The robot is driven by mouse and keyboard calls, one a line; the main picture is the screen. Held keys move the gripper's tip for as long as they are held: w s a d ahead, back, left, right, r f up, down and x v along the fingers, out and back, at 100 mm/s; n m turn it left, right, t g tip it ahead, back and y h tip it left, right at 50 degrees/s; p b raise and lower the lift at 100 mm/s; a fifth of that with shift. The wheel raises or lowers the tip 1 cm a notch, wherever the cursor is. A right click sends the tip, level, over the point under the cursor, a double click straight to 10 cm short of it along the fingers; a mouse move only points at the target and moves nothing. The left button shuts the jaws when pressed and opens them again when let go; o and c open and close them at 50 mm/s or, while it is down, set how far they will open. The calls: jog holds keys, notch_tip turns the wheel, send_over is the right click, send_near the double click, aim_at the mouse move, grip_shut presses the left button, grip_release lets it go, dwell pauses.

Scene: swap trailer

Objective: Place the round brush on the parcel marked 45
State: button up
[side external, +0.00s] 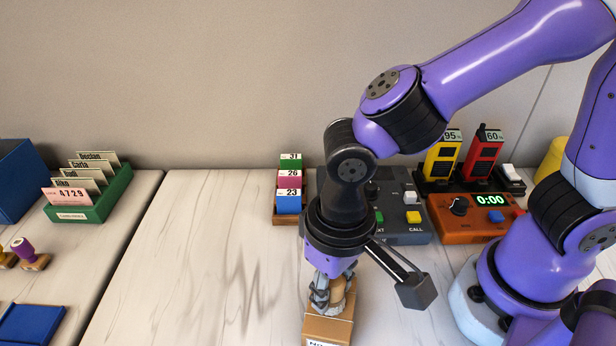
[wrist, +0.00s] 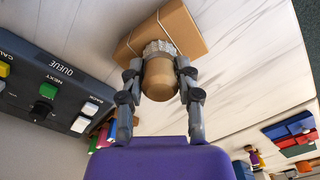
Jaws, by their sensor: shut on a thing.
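My gripper (side external: 333,296) is shut on the round brush (wrist: 159,80), which has a rounded brown wooden handle and a pale grey bristle end. In the wrist view, my gripper's fingers (wrist: 158,86) are on both sides of the handle. The brush's bristle end points toward a brown cardboard parcel (wrist: 190,28) tied with string. In the side view, the parcel (side external: 326,326) is directly below my gripper at the bottom edge. Its label is cut off, so I cannot read a 45. I cannot tell whether the bristles touch the parcel.
A dark queue console (side external: 405,238) and an orange timer box (side external: 465,225) stand behind and to the right. A rack holds number cards (side external: 289,180) behind. A green card box (side external: 95,205) and stamps (side external: 30,258) are at left. The table left of my gripper is clear.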

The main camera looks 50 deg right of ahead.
jog(key=o, duration=1)
jog(key=shift+o, duration=0.2)
jog(key=shift+r, duration=0.1)
notch_tip(320, 180, up, 12)
jog(key=w+d+t, duration=0.2)
jog(key=d+t, duration=0.3)
jog(key=d, duration=1.2)
jog(key=shift+w+d+f+t, duration=0.3)
jog(key=shift+w+d+f, duration=0.05)
jog(key=shift+f, duration=0.05)
